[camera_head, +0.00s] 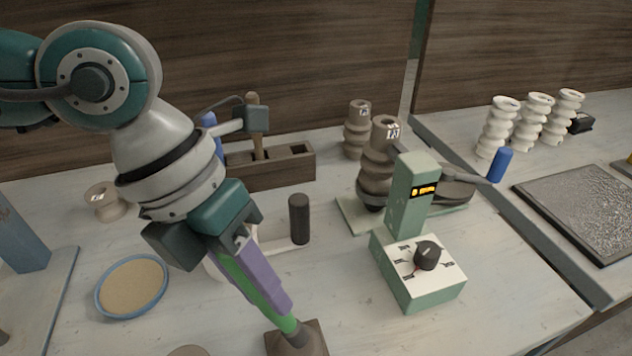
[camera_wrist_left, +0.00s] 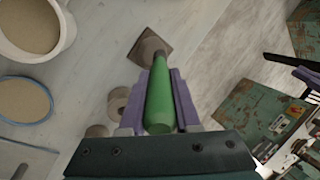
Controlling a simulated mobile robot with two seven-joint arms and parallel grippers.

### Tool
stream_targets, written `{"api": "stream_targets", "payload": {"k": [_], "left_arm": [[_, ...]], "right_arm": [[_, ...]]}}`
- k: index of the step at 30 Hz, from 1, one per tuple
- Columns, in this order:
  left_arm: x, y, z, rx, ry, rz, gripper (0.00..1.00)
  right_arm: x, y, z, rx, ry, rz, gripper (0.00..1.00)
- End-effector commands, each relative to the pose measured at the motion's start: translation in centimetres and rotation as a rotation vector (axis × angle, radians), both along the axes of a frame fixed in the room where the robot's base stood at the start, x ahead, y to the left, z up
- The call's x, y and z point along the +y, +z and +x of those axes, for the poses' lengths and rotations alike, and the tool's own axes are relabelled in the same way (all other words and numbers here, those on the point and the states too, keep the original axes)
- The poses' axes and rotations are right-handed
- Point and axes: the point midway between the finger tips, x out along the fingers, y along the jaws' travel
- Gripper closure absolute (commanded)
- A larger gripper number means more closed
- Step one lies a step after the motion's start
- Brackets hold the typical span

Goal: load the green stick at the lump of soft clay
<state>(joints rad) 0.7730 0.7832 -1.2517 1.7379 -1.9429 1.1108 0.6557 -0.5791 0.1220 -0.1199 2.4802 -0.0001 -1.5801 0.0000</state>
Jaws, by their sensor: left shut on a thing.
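My left gripper (camera_head: 278,308) has purple fingers and is shut on the green stick (camera_head: 286,324). The stick points down, tilted, and also shows between the fingers in the left wrist view (camera_wrist_left: 160,105). Its far end is at the brown lump of soft clay (camera_head: 315,340), which is partly cut off by the bottom edge of the head view. In the left wrist view the lump (camera_wrist_left: 146,47) is a squarish brown piece at the stick's end. I cannot tell how deep the tip is in it.
A green device with a dial (camera_head: 410,278) stands right of the gripper. A blue-rimmed bowl (camera_head: 102,309) is at the left. A dark cylinder (camera_head: 299,218) and a wooden rack (camera_head: 290,165) are behind. Small brown pieces (camera_wrist_left: 118,103) lie beside the lump. Bench between lump and device is clear.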

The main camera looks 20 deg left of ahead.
Motion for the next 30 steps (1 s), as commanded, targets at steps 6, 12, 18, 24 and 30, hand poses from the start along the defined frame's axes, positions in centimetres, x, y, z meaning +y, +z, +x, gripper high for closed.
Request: {"api": "stream_targets", "payload": {"k": [6,12,18,24,30], "left_arm": [[0.0,-0.2,0.0,0.000,0.000,0.000,1.00],[0.0,-0.5,0.0,0.000,0.000,0.000,1.00],[0.0,-0.7,0.0,0.000,0.000,0.000,1.00],[0.0,-0.9,0.0,0.000,0.000,0.000,1.00],[0.0,-1.2,0.0,0.000,0.000,0.000,1.00]], "right_arm": [[0.0,-0.2,0.0,0.001,0.000,0.000,1.00],[0.0,-0.4,0.0,0.001,0.000,0.001,1.00],[0.0,-0.6,-0.1,0.001,-0.001,0.001,1.00],[0.1,-0.8,-0.1,0.001,-0.001,0.002,1.00],[0.1,-1.0,-0.1,0.002,-0.002,0.004,1.00]]}}
